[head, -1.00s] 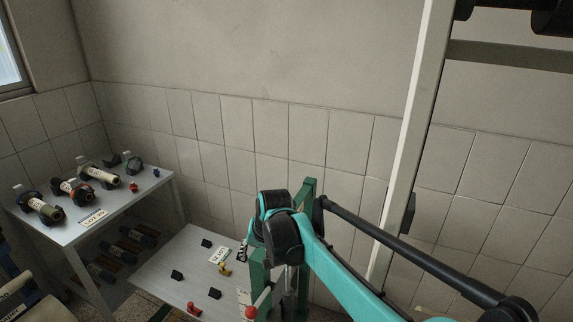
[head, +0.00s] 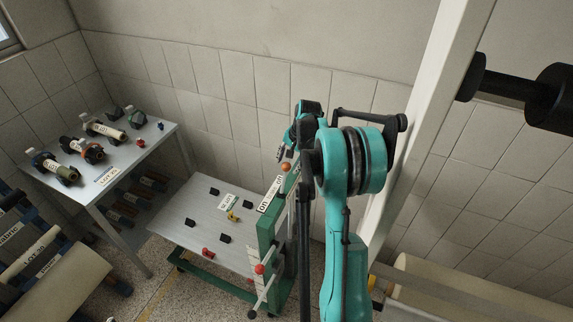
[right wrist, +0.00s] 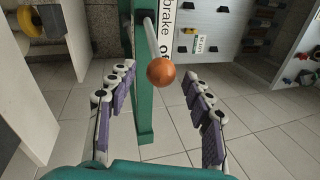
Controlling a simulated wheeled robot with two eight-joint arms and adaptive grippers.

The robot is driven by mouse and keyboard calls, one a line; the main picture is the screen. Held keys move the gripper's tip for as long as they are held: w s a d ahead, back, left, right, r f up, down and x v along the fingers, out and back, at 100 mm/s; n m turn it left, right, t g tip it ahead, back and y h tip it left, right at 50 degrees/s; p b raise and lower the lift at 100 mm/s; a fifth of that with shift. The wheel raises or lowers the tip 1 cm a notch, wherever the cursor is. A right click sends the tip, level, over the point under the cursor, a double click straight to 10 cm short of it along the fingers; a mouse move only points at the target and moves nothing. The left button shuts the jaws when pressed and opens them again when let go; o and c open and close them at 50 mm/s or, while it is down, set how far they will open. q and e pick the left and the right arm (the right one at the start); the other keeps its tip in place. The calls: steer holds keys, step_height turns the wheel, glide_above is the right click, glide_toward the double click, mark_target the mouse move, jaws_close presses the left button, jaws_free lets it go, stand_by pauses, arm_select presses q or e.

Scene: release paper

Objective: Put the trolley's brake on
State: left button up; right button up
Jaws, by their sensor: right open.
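The trolley has a grey flat bed (head: 183,236) and a green frame (head: 267,236). An orange ball knob (head: 285,167) tops a pale lever beside a white label (head: 270,192) on the frame. In the right wrist view the orange knob (right wrist: 160,71) and lever show next to a label reading "brake of", cut off. My right gripper (right wrist: 158,79) is open, its purple-padded fingers on either side of the knob, with gaps on both sides. In the head view the right gripper (head: 288,150) is small, just above the knob and partly hidden by my arm. My left gripper is out of view.
Small black blocks, a yellow piece, a red piece (head: 207,253) and a label lie on the bed. A red ball (head: 259,268) is lower on the frame. A table with labelled rolls (head: 140,165) stands left. Large rolls (head: 68,285) lie front left. A pale post (head: 440,75) stands right.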

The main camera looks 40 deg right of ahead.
mark_target(284, 180)
steer(key=x, duration=0.3)
steer(key=shift+w+f, duration=0.1)
jaws_close()
